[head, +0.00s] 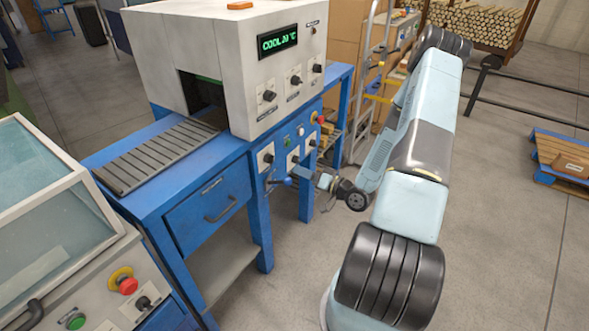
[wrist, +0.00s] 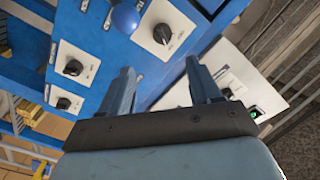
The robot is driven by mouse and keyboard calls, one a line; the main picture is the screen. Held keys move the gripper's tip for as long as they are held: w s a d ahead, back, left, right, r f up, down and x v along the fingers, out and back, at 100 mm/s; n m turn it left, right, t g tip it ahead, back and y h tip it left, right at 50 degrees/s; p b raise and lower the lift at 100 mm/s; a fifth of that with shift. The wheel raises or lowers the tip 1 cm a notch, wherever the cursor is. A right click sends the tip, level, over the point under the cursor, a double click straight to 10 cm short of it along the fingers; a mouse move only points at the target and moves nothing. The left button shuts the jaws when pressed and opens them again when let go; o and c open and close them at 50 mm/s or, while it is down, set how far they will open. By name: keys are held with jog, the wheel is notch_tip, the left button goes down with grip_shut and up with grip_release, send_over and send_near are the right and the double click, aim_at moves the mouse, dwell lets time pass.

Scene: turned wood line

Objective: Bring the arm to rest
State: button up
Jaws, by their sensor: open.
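My pale blue arm (head: 425,150) reaches from the lower right of the head view up to a high elbow and folds back down toward the blue machine's front panel. My gripper (wrist: 160,66) shows in the wrist view with its two fingers apart and nothing between them. In the head view my gripper (head: 303,178) is small, beside the blue control panel. A blue ball knob (wrist: 125,17) lies just beyond the fingers in the wrist view, apart from them. It also shows in the head view (head: 287,182).
The white oven (head: 215,55), its display reading COOL, stands on a blue bench (head: 205,207) with a slatted conveyor (head: 155,155). Control knobs (wrist: 162,34) face my gripper. A hand truck (head: 378,70) stands behind my arm. A blue pallet (head: 560,165) lies right. Floor between is open.

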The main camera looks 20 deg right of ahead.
jog(key=shift+s+d, duration=0.3)
jog(key=shift+s, duration=0.15)
jog(key=w+d+r+n+g+h, duration=0.35)
jog(key=w+r+h, duration=0.2)
jog(key=r, duration=0.35)
jog(key=s+r+g+h, duration=0.1)
jog(key=s+r+h, duration=0.15)
jog(key=r, duration=0.45)
jog(key=s+r+g+h, duration=0.1)
jog(key=r+h, duration=0.3)
jog(key=r, duration=0.3)
jog(key=s+a+r+m+g+h, duration=0.15)
jog(key=s+a+r, duration=0.35)
jog(key=s+r, duration=0.65)
jog(key=s+a+r+g+y, duration=0.1)
jog(key=s+a+r, duration=0.1)
jog(key=s, duration=0.6)
jog(key=s+a+r+g+y, duration=0.1)
jog(key=s+a+r+y, duration=0.1)
jog(key=s, duration=0.6)
jog(key=a+r, duration=0.1)
jog(key=a, duration=0.1)
jog(key=shift+s+a+r, duration=0.3)
jog(key=shift+s+a, duration=0.1)
